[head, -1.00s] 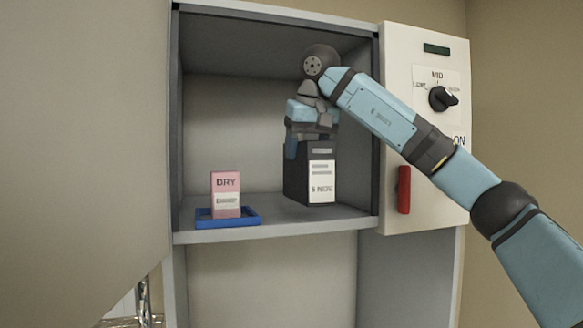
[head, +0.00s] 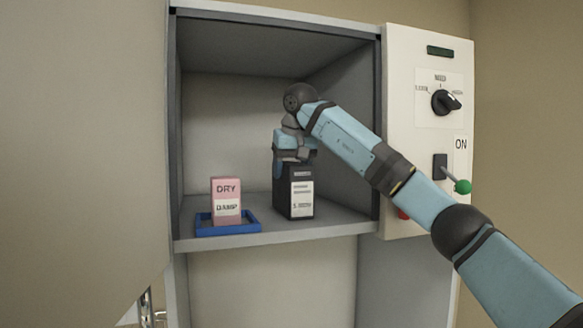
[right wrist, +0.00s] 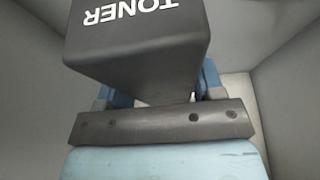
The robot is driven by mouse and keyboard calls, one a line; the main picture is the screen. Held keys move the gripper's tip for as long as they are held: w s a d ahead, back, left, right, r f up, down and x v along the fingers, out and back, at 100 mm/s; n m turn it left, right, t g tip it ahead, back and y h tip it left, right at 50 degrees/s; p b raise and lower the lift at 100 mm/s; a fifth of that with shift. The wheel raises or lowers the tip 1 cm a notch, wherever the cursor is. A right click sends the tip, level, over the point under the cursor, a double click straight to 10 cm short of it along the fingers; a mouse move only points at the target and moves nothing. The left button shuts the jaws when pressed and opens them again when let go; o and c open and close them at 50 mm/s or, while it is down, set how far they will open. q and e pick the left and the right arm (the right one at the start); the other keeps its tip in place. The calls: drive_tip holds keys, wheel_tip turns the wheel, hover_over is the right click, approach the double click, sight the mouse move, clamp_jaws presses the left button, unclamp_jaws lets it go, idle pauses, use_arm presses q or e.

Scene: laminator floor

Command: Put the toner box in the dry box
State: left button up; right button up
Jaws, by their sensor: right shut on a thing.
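The toner box (head: 292,200), black with a white label, is upright inside the open dry box (head: 220,110), right of centre. I cannot tell whether its base touches the shelf. My right gripper (head: 294,160) is shut on its top end, reaching in from the right. In the right wrist view the dark toner box (right wrist: 135,50) shows the word TONER upside down, between the fingers of my right gripper (right wrist: 155,95). The fingertips are mostly hidden behind the box. My left gripper is not in view.
A control panel at right has a dial (head: 445,101) and a green-knobbed lever (head: 462,186). An open grey door (head: 80,150) fills the left.

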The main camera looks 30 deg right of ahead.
drive_tip(key=shift+a, duration=0.15)
drive_tip(key=o, duration=1.6)
drive_tip(key=shift+s+r, duration=0.1)
drive_tip(key=shift+r, duration=1.8)
drive_tip(key=shift+f, duration=0.1)
